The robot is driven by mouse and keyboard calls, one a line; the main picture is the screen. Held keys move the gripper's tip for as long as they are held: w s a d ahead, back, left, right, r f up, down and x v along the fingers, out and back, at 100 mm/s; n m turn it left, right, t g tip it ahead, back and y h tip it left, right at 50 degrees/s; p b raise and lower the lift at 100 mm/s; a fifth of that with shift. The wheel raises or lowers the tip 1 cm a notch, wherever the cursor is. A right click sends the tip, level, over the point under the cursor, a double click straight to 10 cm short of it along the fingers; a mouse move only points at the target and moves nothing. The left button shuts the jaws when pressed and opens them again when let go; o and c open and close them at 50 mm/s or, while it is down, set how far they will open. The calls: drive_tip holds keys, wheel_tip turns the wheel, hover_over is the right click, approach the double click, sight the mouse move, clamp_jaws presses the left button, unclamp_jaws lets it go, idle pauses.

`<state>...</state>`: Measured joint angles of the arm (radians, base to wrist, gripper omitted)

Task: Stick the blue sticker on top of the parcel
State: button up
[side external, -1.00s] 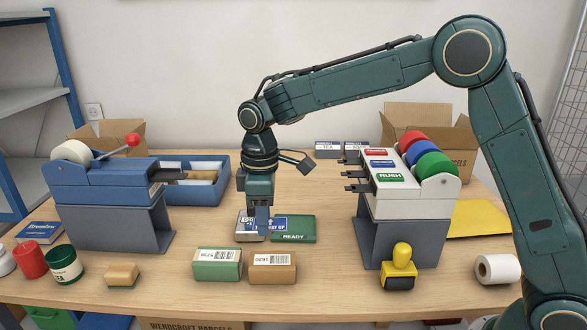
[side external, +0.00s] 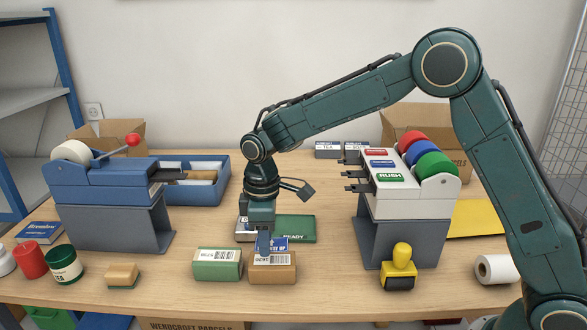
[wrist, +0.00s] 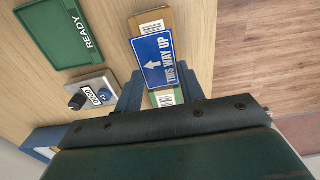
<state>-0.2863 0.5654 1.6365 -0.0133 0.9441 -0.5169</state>
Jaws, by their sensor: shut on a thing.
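My gripper (side external: 264,250) is shut on the blue sticker (side external: 272,243), which has white "THIS WAY UP" lettering and an arrow. The brown parcel (side external: 273,273), with a white barcode label, stands at the front middle of the table. The sticker is at its top, near the back edge; I cannot tell whether they touch. In the wrist view the sticker (wrist: 166,62) covers part of the brown parcel (wrist: 152,20). My fingers (wrist: 160,92) are at the sticker's near end.
A green parcel (side external: 217,266) stands just left of the brown one. Behind are a green READY plate (side external: 296,231) and a grey labelled device (side external: 243,230). A yellow stamp (side external: 398,268) and a label dispenser (side external: 405,195) stand right, a blue press (side external: 105,190) left.

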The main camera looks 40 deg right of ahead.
drive_tip(key=shift+f, duration=1.7)
drive_tip(key=o, duration=0.7)
drive_tip(key=shift+r, duration=0.1)
drive_tip(key=shift+r, duration=2.65)
drive_tip(key=shift+r, duration=0.1)
drive_tip(key=shift+r, duration=3.9)
